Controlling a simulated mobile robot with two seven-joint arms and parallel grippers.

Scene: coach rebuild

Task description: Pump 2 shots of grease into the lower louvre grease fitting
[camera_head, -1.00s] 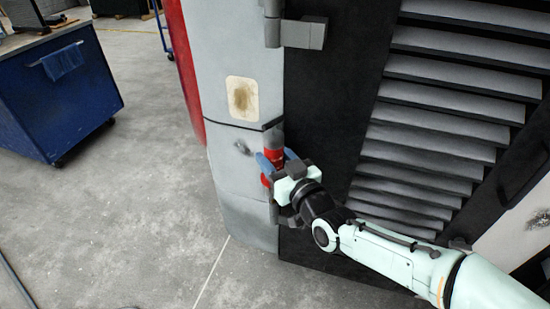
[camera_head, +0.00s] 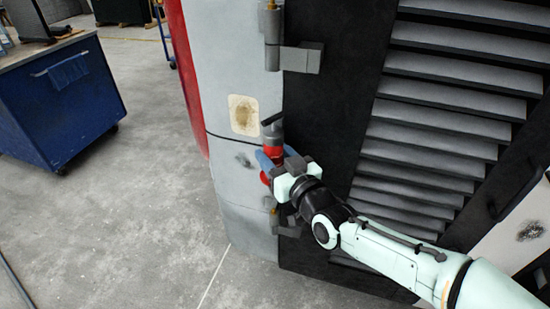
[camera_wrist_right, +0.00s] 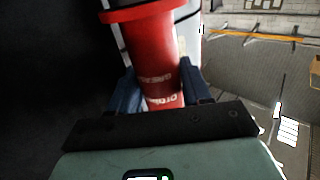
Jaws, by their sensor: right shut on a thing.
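A red grease gun (camera_head: 274,142) with a grey head and a dark lever or nozzle at its top is held in my right gripper (camera_head: 268,160). The blue fingers are shut around its body. In the right wrist view the red barrel (camera_wrist_right: 152,60) with white lettering stands between the fingers (camera_wrist_right: 160,90). Just below the gripper in the head view, the lower louvre hinge (camera_head: 288,229) has a small brass-coloured grease fitting (camera_head: 270,203) above it. The gun is apart from this fitting in the picture. My left gripper is out of view.
The upper hinge (camera_head: 300,59) has a similar fitting above it. The dark louvred panel (camera_head: 440,110) fills the right side. A grey body panel (camera_head: 230,60) lies to the left. A blue cabinet (camera_head: 60,105) stands far left, with open floor between.

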